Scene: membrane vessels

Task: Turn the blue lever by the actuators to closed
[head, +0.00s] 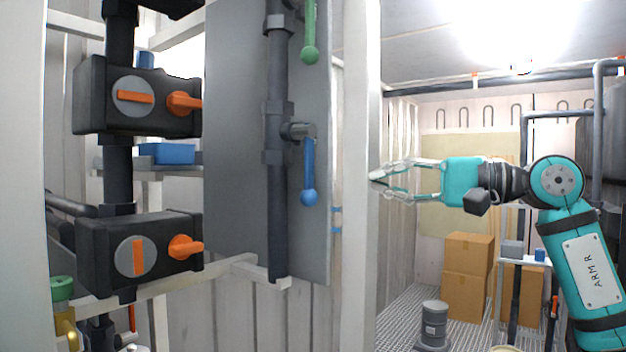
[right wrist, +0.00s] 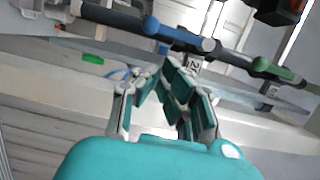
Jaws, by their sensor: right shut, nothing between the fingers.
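The blue lever (head: 309,172) hangs straight down from a valve on a dark vertical pipe, to the right of the two black actuators (head: 137,97) (head: 140,257). Its round knob is at the lower end. My right gripper (head: 376,179) is shut and empty, to the right of the lever with the white post between them in the picture. In the right wrist view the blue lever (right wrist: 180,35) lies just beyond my right fingertips (right wrist: 170,68), apparently without contact. My left gripper is not in view.
A green lever (head: 310,32) hangs above the blue one on the same pipe. A grey panel (head: 235,150) stands behind the pipe, and a white post (head: 358,240) rises to its right. Cardboard boxes (head: 467,270) and a grey canister (head: 433,325) stand on the grated floor.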

